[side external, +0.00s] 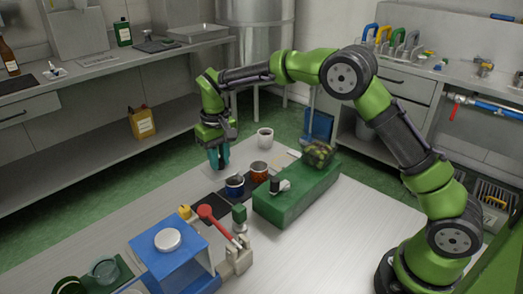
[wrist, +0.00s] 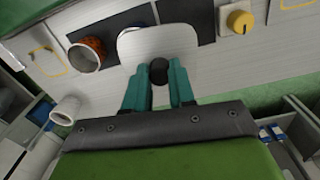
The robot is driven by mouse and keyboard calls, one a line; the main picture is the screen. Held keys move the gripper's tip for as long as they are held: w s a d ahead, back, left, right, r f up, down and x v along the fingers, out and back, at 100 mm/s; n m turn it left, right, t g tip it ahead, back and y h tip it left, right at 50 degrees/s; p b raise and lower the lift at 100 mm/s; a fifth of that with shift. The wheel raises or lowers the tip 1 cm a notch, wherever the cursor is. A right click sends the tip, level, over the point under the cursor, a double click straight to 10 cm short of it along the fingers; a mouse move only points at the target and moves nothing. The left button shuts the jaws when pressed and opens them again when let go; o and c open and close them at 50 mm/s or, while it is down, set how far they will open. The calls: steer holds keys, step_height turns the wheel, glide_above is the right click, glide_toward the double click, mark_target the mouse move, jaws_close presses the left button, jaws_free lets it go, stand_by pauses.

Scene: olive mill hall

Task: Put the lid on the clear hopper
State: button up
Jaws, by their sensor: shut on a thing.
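My gripper (side external: 219,168) has teal fingers pointing down over the far left end of the table, left of the cups. In the wrist view my gripper (wrist: 159,73) is shut on the black knob of the lid (wrist: 158,46), a pale plate with rounded corners. In the side view the lid is hard to make out, and I cannot tell whether it touches the table. The clear hopper (side external: 318,153), with dark olive-coloured contents, stands at the far end of a green block (side external: 295,203), right of my gripper and apart from it. The hopper's top has no lid on it.
A blue machine (side external: 172,262) and a red lever (side external: 215,224) are nearer. The table's right front is clear.

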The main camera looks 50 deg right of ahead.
steer(key=s+d+r, duration=0.3)
steer(key=d, duration=0.4)
steer(key=s+d+r+m, duration=0.1)
steer(key=s+d+r, duration=0.2)
steer(key=d, duration=0.5)
steer(key=s+d+r, duration=0.3)
steer(key=d, duration=0.4)
steer(key=s+d+f+n, duration=0.2)
steer(key=s+f, duration=0.2)
steer(key=s, duration=0.2)
steer(key=shift+d, duration=0.15)
steer(key=shift+s+f, duration=0.1)
steer(key=shift+f, duration=0.35)
steer(key=shift+f, duration=0.25)
steer(key=shift+f, duration=0.15)
